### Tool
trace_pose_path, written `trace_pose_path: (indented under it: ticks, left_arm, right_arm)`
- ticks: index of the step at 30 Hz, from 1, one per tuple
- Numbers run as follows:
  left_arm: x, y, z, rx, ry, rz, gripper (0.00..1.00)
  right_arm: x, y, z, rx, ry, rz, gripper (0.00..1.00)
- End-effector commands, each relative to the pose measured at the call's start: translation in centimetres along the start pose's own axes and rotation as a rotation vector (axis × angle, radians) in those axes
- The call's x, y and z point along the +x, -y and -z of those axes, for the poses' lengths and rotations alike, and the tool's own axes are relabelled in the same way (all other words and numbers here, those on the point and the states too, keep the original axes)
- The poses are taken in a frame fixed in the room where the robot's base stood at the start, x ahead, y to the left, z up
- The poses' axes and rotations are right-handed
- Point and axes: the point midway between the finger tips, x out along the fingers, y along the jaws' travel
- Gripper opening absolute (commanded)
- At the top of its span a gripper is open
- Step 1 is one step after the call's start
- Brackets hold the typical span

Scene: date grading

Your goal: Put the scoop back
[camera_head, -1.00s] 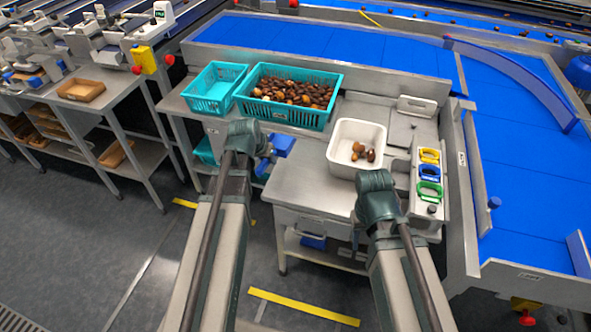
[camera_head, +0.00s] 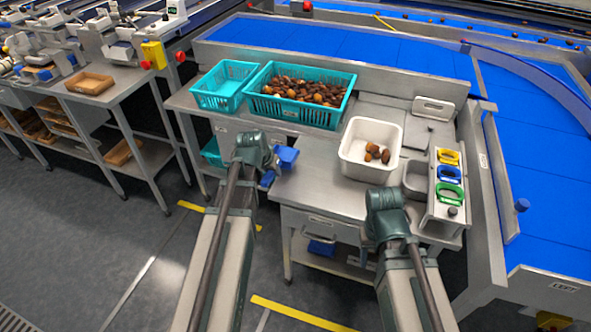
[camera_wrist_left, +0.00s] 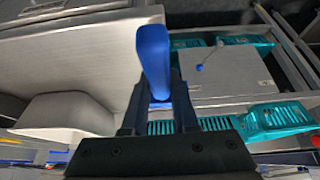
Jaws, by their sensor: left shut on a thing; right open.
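A blue scoop (camera_head: 286,157) is in my left gripper (camera_head: 268,174), which is shut on it. The gripper holds it at the left front edge of the steel table, apart from the white tub. In the left wrist view the blue scoop (camera_wrist_left: 153,58) stands up between the fingers (camera_wrist_left: 158,108); the rest of it is hidden. A grey open holder (camera_head: 416,178) sits on the table between the white tub and the coloured-handle rack. My right gripper (camera_head: 368,258) hangs low in front of the table, open and small in view.
A white tub (camera_head: 345,160) with several dates stands on the steel table (camera_head: 318,190). A teal crate full of dates (camera_head: 290,112) and an emptier teal crate (camera_head: 222,100) stand behind. A rack (camera_head: 435,208) with yellow, blue and green handles is at right. The table's left front is clear.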

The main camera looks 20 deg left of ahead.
Motion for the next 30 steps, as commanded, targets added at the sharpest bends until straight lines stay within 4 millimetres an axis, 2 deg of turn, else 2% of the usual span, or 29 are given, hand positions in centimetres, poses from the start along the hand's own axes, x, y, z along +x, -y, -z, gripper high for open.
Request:
trace_pose_path:
  ticks: [1, 6, 12, 20, 30]
  left_arm:
    - [1.0, -0.8, 1.3, 0.004, -0.001, -0.002, 0.00]
    - [2.8, -3.1, 3.9, 0.003, -0.002, -0.001, 0.00]
    - [3.8, -4.5, 5.4, 0.001, -0.001, 0.000, 0.00]
    - [4.0, -4.8, 5.5, -0.001, -0.001, 0.001, 0.00]
    - [7.1, -4.7, 3.8, -0.001, -0.001, 0.000, 0.00]
  right_arm:
    - [0.3, 0.0, 0.0, 0.000, 0.000, 0.000, 0.50]
    - [0.6, 0.1, 0.0, 0.000, 0.000, 0.000, 0.50]
    - [0.8, 0.1, 0.0, 0.000, 0.000, 0.000, 0.50]
    - [0.9, 0.1, 0.1, 0.000, 0.000, 0.000, 0.50]
    - [4.4, 0.4, 0.3, -0.001, 0.000, 0.000, 0.50]
